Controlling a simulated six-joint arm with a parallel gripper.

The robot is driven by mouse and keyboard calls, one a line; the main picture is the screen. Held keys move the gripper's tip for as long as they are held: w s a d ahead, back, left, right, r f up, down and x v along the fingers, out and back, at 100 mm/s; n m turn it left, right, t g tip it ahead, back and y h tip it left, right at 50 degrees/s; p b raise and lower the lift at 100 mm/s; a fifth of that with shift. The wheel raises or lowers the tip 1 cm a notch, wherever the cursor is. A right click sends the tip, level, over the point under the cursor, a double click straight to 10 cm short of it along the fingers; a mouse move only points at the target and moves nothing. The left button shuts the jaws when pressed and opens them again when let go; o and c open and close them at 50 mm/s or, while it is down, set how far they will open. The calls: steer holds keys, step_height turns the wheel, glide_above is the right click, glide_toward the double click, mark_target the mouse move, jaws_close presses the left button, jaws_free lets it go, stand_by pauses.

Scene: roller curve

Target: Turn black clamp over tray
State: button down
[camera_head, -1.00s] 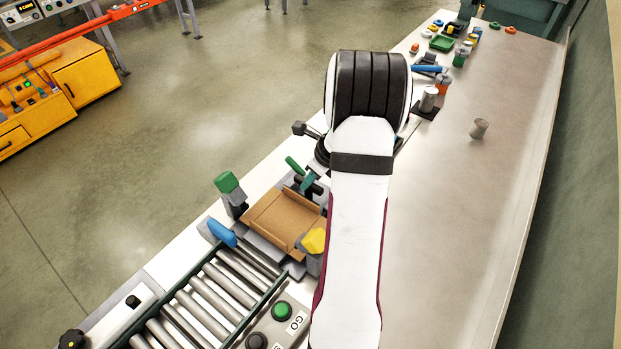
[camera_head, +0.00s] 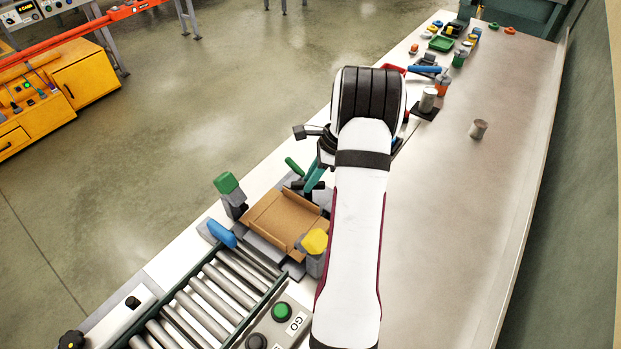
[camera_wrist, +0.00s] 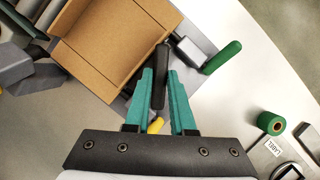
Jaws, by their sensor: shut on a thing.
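The brown cardboard tray (camera_head: 272,213) sits at the far end of the roller conveyor, and its open inside fills the upper left of the wrist view (camera_wrist: 105,48). The black clamp (camera_wrist: 160,62) is a dark handle beside the tray's wall. My gripper (camera_wrist: 160,75) has its teal fingers on either side of this handle and is shut on it. In the head view my gripper (camera_head: 313,176) is at the tray's far corner, with the arm crossing over the bench. The lower end of the handle lies between the fingers, and its base is partly hidden.
A green-handled clamp (camera_wrist: 222,57) stands close to the right of my fingers. A green-topped post (camera_head: 228,184), a blue handle (camera_head: 222,232) and a yellow-topped block (camera_head: 314,242) surround the tray. Rollers (camera_head: 215,295) lie in front. The bench (camera_head: 455,230) to the right is mostly clear.

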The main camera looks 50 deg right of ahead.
steer(key=n+g, duration=0.1)
steer(key=n, duration=0.1)
steer(key=n+y, duration=0.1)
steer(key=n, duration=0.2)
steer(key=shift+w+d+n+g, duration=0.1)
steer(key=shift+w+n+g, duration=0.05)
steer(key=shift+n+g, duration=0.2)
steer(key=n+g, duration=0.1)
steer(key=n, duration=0.3)
steer(key=shift+w+n+g+y, duration=0.1)
steer(key=shift+n+g+y, duration=0.15)
steer(key=shift+g+y, duration=0.15)
steer(key=shift+n, duration=0.3)
steer(key=c, duration=0.8)
jaws_free()
steer(key=shift+o, duration=0.2)
steer(key=v, duration=1.2)
